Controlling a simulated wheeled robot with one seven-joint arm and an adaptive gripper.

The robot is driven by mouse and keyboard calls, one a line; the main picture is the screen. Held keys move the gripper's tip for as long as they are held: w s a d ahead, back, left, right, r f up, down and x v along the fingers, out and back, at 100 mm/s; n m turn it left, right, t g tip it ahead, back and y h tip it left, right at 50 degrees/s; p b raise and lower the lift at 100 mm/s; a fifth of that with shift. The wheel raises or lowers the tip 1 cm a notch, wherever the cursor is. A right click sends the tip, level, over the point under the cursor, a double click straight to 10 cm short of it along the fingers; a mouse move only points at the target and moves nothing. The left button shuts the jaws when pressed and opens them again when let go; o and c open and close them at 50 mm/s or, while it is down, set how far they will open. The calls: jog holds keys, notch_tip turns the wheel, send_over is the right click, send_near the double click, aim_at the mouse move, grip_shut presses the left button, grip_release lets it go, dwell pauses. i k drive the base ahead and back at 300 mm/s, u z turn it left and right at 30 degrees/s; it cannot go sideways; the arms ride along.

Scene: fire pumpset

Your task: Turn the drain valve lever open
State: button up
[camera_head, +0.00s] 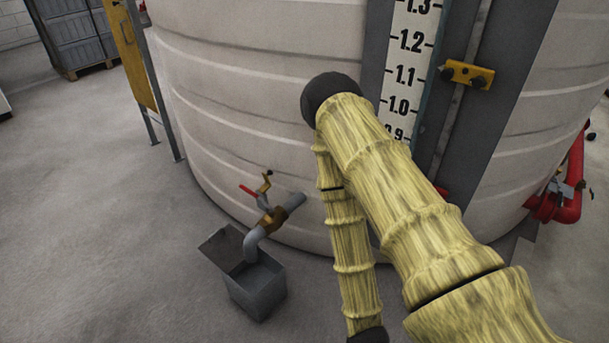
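The drain valve (270,219) is a brass body on a short grey pipe (295,202) that comes out of the low side of the tank (250,110). A lever with a red end (249,191) sits above it, beside a small brass piece (266,181). I cannot tell the lever's exact angle to the pipe. A grey outlet elbow (253,242) bends down from the valve over an open grey box. My arm, in a yellow sleeve, crosses the right of the valve and runs down out of the picture. My gripper is not in view, and nothing is seen touching the lever.
The open grey box (257,292) stands on the floor under the outlet. A level scale (407,60) runs up the tank. A yellow panel on posts (134,50) stands left of the tank. Red pipework (570,190) is at the right.

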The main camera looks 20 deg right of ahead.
aim_at(242, 187)
jog(key=z, duration=0.25)
jog(key=i, duration=1.4)
jog(key=u, duration=0.6)
